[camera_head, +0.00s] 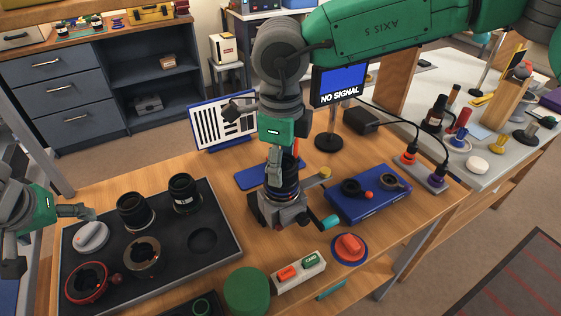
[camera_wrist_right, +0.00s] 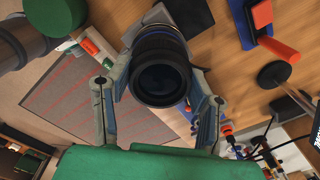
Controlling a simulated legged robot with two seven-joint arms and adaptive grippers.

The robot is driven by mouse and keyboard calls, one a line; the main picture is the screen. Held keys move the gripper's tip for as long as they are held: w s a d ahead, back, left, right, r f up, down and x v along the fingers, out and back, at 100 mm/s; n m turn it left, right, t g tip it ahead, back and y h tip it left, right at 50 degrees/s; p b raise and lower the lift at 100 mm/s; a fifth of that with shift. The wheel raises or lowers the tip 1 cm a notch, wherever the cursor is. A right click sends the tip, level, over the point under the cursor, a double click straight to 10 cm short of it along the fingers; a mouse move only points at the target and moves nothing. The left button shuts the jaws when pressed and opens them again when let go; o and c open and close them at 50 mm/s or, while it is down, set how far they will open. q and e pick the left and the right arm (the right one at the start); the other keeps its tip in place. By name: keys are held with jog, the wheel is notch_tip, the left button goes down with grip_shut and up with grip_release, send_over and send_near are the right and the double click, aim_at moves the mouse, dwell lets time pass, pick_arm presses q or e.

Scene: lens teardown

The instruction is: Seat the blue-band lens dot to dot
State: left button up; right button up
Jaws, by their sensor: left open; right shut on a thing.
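My right gripper (camera_head: 275,165) points down at the table's middle and is shut on the dark blue-band lens (camera_head: 284,187). In the right wrist view the lens (camera_wrist_right: 161,72) sits between the two fingers, its dark glass end facing the camera and a blue band near its far end. Below the lens in the head view is a grey clamp-like holder (camera_head: 290,215) with a teal handle. Whether the lens touches it, and any alignment dots, I cannot tell. My left gripper (camera_head: 78,212) is open, above a grey round knob-like part (camera_head: 91,236) on the black tray (camera_head: 215,265).
The tray also holds two upright black lenses (camera_head: 134,211) (camera_head: 185,193), a red-ringed part (camera_head: 87,283) and a brown-ringed part (camera_head: 141,257). A blue case (camera_head: 368,205) with small parts, a red button (camera_head: 349,247) and a green cylinder (camera_head: 246,290) stand near the holder.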

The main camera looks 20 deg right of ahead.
jog(key=shift+f, duration=0.45)
dwell(0.5)
